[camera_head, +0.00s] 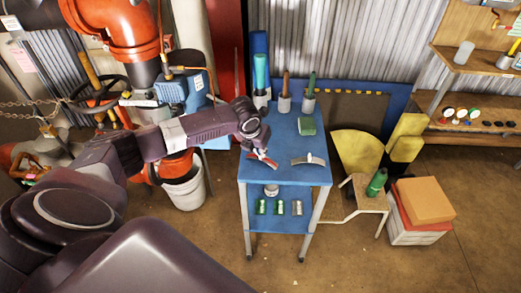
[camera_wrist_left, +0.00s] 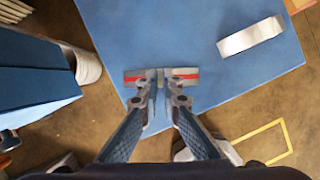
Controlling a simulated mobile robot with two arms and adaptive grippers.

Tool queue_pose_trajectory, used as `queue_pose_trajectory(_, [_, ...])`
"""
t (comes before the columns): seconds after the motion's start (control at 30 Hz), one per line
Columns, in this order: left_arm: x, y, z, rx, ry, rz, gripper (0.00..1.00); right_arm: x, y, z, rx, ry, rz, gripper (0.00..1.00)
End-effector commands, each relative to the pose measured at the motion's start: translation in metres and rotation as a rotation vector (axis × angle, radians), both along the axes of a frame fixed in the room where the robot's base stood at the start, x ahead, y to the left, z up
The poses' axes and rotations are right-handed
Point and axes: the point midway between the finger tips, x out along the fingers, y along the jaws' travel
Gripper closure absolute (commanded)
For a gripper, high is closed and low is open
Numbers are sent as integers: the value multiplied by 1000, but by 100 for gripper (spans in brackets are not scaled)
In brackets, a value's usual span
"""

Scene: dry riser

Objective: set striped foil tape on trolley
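The striped foil tape (camera_wrist_left: 133,79), silver with a red stripe, is at the tips of my left gripper (camera_wrist_left: 160,85) in the left wrist view. The gripper's fingers are almost together at the middle of the tape and hide part of it. In the head view the tape (camera_head: 264,159) shows below my left gripper (camera_head: 257,149), over the near left part of the blue trolley top (camera_head: 285,171). Whether the tape touches the top is hard to tell. My right gripper is not in view.
A plain silver roll (camera_head: 308,159) lies on the trolley top to the right. A green block (camera_head: 307,126) and upright tools in cups stand farther back. Several cans are on the lower shelf (camera_head: 272,221). A white bucket (camera_head: 185,190) stands left of the trolley.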

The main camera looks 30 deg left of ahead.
Motion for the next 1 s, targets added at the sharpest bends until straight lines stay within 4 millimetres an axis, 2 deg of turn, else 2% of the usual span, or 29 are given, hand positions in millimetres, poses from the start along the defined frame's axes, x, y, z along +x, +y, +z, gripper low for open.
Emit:
queue_pose_trajectory(0.2, [0,0,0,0,0,0,100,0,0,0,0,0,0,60])
queue_pose_trajectory(0.3, [0,0,0,0,0,0,86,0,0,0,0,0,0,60])
queue_pose_trajectory(0.4, [0,0,0,0,0,0,78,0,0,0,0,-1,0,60])
queue_pose_trajectory(0.7, [0,0,2,0,0,0,78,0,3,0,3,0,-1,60])
queue_pose_trajectory(0.87, [-6,-1,18,0,-2,-1,78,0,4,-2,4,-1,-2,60])
queue_pose_trajectory(1.0, [-16,-2,44,1,-4,-2,78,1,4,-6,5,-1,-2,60])
